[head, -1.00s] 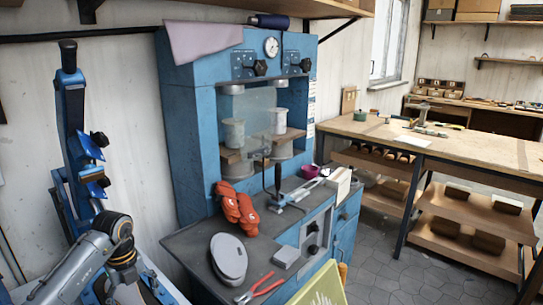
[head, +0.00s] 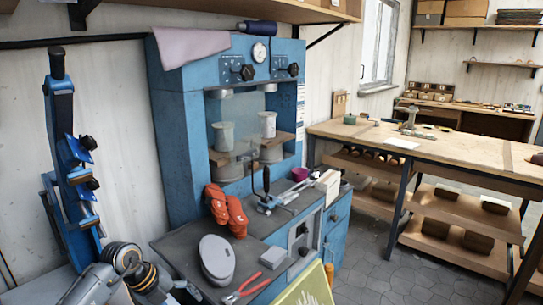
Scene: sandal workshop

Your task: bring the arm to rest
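Part of my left arm (head: 95,284) shows in the bottom left corner, a grey link with dark ringed joints. It is low beside the front left of the dark worktop of the blue press. Its gripper is not visible; the lower picture edge cuts the arm off. My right arm and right gripper are not in view.
A blue press (head: 180,130) stands behind the worktop. Orange gloves (head: 227,210), a grey sole-shaped piece (head: 216,259) and red-handled pliers (head: 243,288) lie on the worktop. A blue clamp-like stand (head: 65,150) rises at left. Tiled floor (head: 375,265) is open toward the wooden bench (head: 450,155).

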